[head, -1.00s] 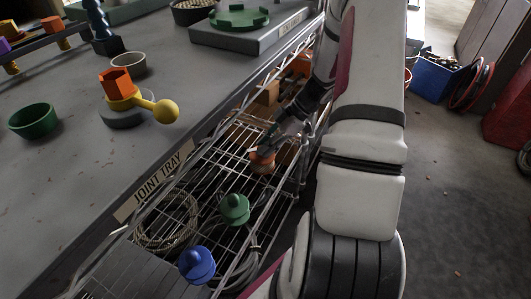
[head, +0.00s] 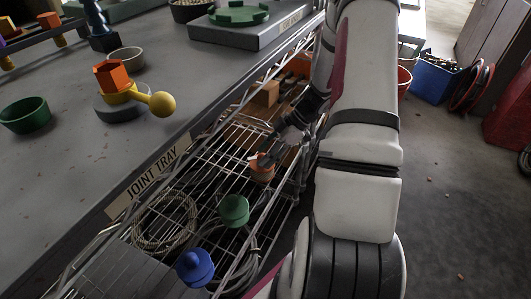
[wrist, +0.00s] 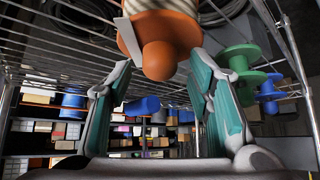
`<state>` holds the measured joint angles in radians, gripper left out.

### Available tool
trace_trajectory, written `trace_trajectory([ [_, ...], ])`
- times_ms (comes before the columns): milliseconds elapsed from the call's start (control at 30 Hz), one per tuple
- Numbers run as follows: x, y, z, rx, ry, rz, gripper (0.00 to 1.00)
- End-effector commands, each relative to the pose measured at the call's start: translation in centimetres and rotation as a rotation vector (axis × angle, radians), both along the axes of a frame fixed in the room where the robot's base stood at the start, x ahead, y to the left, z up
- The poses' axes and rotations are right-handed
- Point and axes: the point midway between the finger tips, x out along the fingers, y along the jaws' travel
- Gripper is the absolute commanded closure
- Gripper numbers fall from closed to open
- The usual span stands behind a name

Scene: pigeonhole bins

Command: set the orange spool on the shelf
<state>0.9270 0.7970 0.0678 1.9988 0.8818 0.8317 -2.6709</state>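The orange spool (head: 262,173) is upright on or just over the wire shelf (head: 200,180), below the table edge. In the wrist view the picture is upside down, and the spool's orange flange and round knob (wrist: 158,60) show with pale winding behind. My gripper (wrist: 160,62) has its two teal-padded fingers spread, with gaps on both sides of the knob. In the head view my gripper (head: 270,158) is directly at the spool's top and partly covers it. Whether the spool's base touches the wires is hidden.
A green spool (head: 234,210) and a blue spool (head: 195,267) stand nearer on the shelf, beside coiled cable (head: 165,222). Wooden blocks (head: 266,93) lie farther back. The table (head: 80,180) and the shelf's sloping wire rail border the space.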

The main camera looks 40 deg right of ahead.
Motion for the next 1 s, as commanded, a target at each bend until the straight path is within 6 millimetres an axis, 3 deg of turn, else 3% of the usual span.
trace_trajectory([
  [200,0.0,0.0,0.4,0.000,0.000,0.000,0.54],
  [700,-3.2,-5.4,7.7,-0.002,-0.001,-0.002,0.54],
  [1000,-4.0,-6.6,9.4,0.000,0.000,0.000,0.54],
])
